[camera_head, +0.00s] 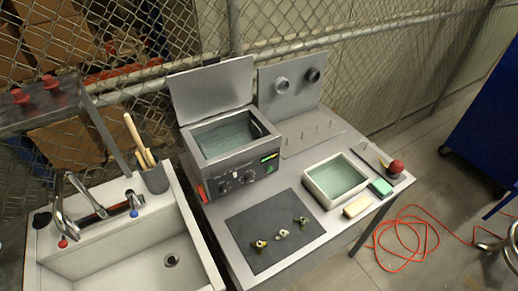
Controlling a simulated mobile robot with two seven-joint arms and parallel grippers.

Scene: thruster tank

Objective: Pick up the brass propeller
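Three small propeller-like parts lie apart in a slanting row on a dark grey mat (247,217) on the metal table. The nearest, leftmost part (260,243) looks yellowish with dark patches. The middle part (282,234) looks paler, whitish. Neither of my grippers is in view, and nothing touches the three parts.
Behind the mat stands an open-lidded tank (236,179) of liquid. To the right are a white tray (309,184) of greenish liquid, a cream block (357,206) and a green sponge (381,187). Upright pins (317,130) stand behind. A sink (130,262) is left.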

